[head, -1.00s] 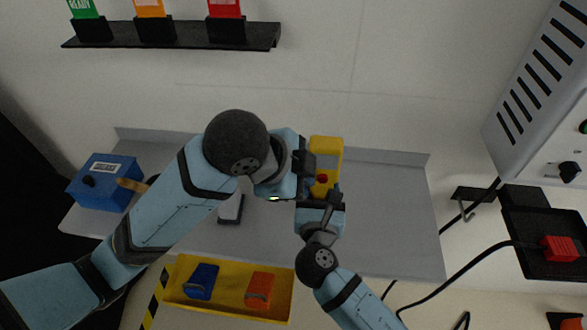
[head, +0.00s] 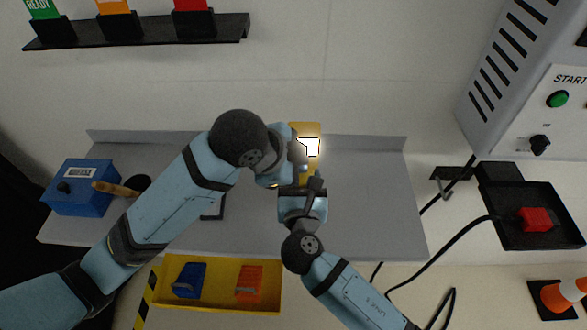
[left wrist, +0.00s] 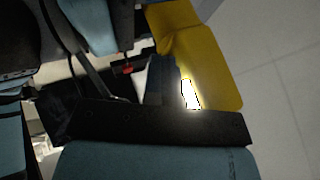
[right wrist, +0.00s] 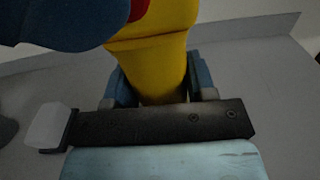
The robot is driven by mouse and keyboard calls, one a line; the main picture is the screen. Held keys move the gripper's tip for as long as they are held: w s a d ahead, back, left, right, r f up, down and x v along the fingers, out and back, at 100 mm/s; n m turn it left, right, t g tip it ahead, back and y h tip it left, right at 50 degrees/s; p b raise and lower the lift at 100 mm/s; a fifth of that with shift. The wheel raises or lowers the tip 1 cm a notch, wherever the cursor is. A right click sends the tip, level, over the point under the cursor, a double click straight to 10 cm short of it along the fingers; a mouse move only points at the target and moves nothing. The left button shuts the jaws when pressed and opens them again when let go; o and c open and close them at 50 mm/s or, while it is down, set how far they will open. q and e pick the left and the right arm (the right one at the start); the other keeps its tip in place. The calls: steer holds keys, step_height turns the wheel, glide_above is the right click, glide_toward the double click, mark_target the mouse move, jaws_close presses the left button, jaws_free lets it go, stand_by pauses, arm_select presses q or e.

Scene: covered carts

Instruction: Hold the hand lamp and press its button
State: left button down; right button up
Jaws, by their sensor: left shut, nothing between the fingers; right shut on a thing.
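The yellow hand lamp (head: 307,128) is upright above the grey shelf, and its panel glows bright white. The lit panel also shows in the left wrist view (left wrist: 190,93). My right gripper (head: 304,187) is shut on the lamp's lower body; in the right wrist view its fingers lie on both sides of the yellow grip (right wrist: 155,70). My left gripper (head: 295,160) is shut and empty, right at the lamp's front. The red button (right wrist: 140,8) shows partly at the top of the right wrist view, beside my left gripper; in the head view it is hidden.
The grey shelf (head: 375,200) is clear on the right. A blue box (head: 75,190) and a wooden handle (head: 115,188) are at its left. A yellow bin (head: 220,300) holds a blue and an orange item. A grey cabinet (head: 500,90) stands right, above a black tray (head: 505,225).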

arm_select(q)
steer(key=shift+w+a+f, duration=0.1)
steer(key=shift+w+f, duration=0.05)
steer(key=shift+f, duration=0.05)
arm_select(e)
steer(key=shift+s+a+f, duration=0.1)
steer(key=shift+s+a, duration=0.1)
steer(key=shift+s, duration=0.05)
arm_select(q)
steer(key=v, duration=1)
steer(key=shift+r, duration=0.2)
arm_select(e)
steer(key=shift+w+d+f, duration=0.1)
steer(key=o, duration=1.3)
steer(key=shift+w, duration=0.1)
steer(key=shift+r, duration=0.2)
